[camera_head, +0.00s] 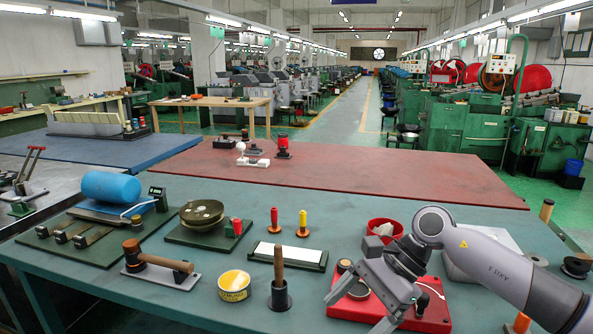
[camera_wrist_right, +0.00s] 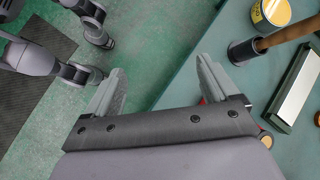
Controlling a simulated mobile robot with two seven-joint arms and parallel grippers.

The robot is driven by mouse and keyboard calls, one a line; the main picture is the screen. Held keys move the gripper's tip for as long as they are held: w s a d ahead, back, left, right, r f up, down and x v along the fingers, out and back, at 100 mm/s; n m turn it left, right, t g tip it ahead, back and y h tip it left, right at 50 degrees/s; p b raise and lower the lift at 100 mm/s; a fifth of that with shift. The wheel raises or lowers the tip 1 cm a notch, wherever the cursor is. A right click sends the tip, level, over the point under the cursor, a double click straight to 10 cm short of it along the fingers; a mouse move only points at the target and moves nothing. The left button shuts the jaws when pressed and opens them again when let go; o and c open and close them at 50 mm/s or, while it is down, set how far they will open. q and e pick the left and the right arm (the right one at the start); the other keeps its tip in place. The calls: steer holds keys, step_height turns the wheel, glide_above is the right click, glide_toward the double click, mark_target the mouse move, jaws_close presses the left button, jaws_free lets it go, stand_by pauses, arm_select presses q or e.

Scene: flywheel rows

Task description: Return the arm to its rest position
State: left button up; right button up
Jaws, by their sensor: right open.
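My right arm (camera_head: 510,275) comes in from the right over the front right of the green table (camera_head: 205,285). Its gripper (camera_head: 355,312) is open and tilted downward, in front of and partly over a red block (camera_head: 435,305). In the right wrist view the two fingers of the gripper (camera_wrist_right: 161,72) stand wide apart with nothing between them. Floor and the table edge show past them. My left gripper is not seen in either view.
Close by stand a wooden handle in a dark cup (camera_head: 279,280), a yellow tin (camera_head: 234,286), a white stone on a base (camera_head: 290,255) and a red bowl (camera_head: 385,229). A mallet (camera_head: 155,258) lies further left. Green floor (camera_wrist_right: 140,40) lies beyond the table edge.

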steer(key=s+a+r+m+t+y, duration=0.1)
steer(key=s+a+m+t+y, duration=0.35)
steer(key=a+m+y, duration=0.85)
steer(key=s+d+f+m+t+h, duration=0.1)
steer(key=d+f+m+t+h, duration=0.6)
steer(key=m, duration=1)
steer(key=s+d+f+m+t+h, duration=0.1)
steer(key=d+f+m+t+h, duration=0.55)
steer(key=m, duration=0.95)
steer(key=s+d+f+m+g+h, duration=0.5)
steer(key=s+d+f+m, duration=0.5)
steer(key=s+f+m, duration=0.2)
steer(key=shift+s+d+f+m+g+p, duration=0.25)
steer(key=shift+s+f+p, duration=0.2)
steer(key=shift+s, duration=0.25)
